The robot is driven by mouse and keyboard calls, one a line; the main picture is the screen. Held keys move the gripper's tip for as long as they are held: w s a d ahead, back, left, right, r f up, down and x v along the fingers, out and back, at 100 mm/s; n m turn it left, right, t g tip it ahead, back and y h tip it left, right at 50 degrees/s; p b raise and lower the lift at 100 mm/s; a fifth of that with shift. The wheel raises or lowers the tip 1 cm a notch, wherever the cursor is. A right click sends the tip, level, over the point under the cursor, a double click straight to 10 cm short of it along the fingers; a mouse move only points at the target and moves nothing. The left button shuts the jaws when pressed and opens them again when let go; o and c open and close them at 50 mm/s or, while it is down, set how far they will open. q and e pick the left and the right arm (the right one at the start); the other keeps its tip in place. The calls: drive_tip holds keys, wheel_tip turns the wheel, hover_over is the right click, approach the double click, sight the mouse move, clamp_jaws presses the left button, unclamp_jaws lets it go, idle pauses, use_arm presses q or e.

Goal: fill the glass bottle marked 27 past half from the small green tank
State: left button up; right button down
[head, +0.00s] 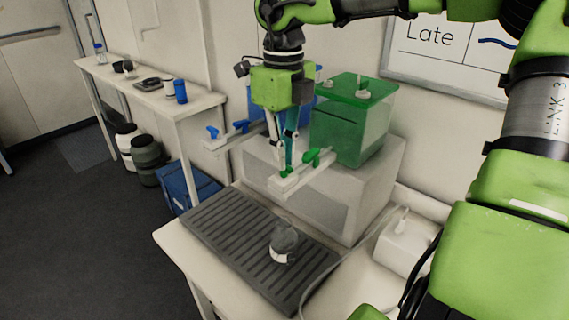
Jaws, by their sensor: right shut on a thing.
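The green tank (347,130) stands on a pale box-shaped stand, with a green lid and a clear side panel. A white bar with green tap parts (318,157) sticks out in front of it. My right gripper (285,168) points down at this bar's near end. It is shut on what looks like the small green tap piece there, mostly hidden by the fingers. A round glass bottle (285,238) with a white label stands on the dark ribbed tray (228,222), below and apart from the gripper. Its number and liquid level cannot be read. My left gripper is not in view.
A blue-lidded tank (300,112) stands behind my gripper, with a blue tap (212,132) to the left. A white box (404,242) and a cable lie right of the tray. A side bench (150,95) holds small vessels.

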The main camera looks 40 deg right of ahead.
drive_tip(key=shift+r+n+p, duration=0.1)
drive_tip(key=shift+n+p, duration=0.5)
drive_tip(key=shift+n, duration=0.5)
drive_tip(key=n+p, duration=0.1)
drive_tip(key=n, duration=0.3)
drive_tip(key=n+p, duration=0.2)
drive_tip(key=n, duration=0.2)
drive_tip(key=shift+n, duration=0.4)
drive_tip(key=n, duration=0.2)
drive_tip(key=shift+n, duration=0.3)
idle(5.2)
